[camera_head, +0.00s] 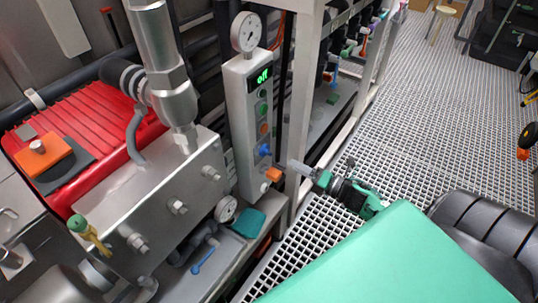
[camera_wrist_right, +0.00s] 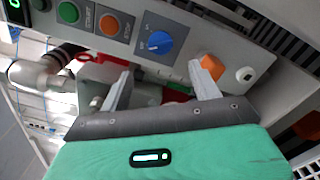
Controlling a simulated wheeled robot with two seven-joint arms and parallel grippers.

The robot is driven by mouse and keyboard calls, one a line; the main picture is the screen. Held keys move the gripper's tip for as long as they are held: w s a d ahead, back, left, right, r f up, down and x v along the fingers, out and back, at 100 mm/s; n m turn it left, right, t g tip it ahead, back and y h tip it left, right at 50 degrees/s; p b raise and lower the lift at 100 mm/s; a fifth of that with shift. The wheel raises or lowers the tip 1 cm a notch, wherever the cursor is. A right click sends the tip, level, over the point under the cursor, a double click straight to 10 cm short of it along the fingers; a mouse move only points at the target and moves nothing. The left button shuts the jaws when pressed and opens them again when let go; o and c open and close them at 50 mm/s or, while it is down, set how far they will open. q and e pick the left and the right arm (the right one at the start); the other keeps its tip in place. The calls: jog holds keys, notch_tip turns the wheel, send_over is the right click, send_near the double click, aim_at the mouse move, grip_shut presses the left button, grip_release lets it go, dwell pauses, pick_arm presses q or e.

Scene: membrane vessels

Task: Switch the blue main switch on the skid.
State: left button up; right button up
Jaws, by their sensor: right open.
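The blue main switch (camera_head: 264,149) is a round knob low on the grey control panel (camera_head: 241,118). In the right wrist view the blue switch (camera_wrist_right: 155,43) sits beyond the fingertips, with a small white mark on it. The panel's display (camera_head: 260,78) shows "off" in green. My right gripper (camera_head: 293,165) is beside the panel's lower right edge. In its wrist view the right gripper (camera_wrist_right: 160,82) has its fingers apart with nothing held between them, and the switch is clear of both. My left gripper is not in view.
An orange block (camera_wrist_right: 212,67) on the panel is close to one right fingertip. Green (camera_wrist_right: 68,11) and orange (camera_wrist_right: 114,25) buttons line the panel. A white frame post (camera_head: 304,95) stands right of the panel. A steel block (camera_head: 165,195) with bolts is left. Grating floor (camera_head: 430,110) is open to the right.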

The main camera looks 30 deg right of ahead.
aim_at(270, 153)
jog(key=x, duration=1)
jog(key=shift+w+a, duration=0.15)
jog(key=shift+w, duration=0.25)
jog(key=c, duration=1)
jog(key=shift+m+p, duration=0.3)
jog(key=shift+m, duration=0.1)
jog(key=m+p, duration=0.5)
jog(key=m, duration=0.5)
pick_arm(q)
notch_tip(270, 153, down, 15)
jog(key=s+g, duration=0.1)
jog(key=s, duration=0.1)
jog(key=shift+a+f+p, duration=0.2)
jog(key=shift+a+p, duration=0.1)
jog(key=shift+p, duration=0.1)
pick_arm(e)
jog(key=shift+f+m, duration=0.1)
jog(key=shift+m, duration=0.7)
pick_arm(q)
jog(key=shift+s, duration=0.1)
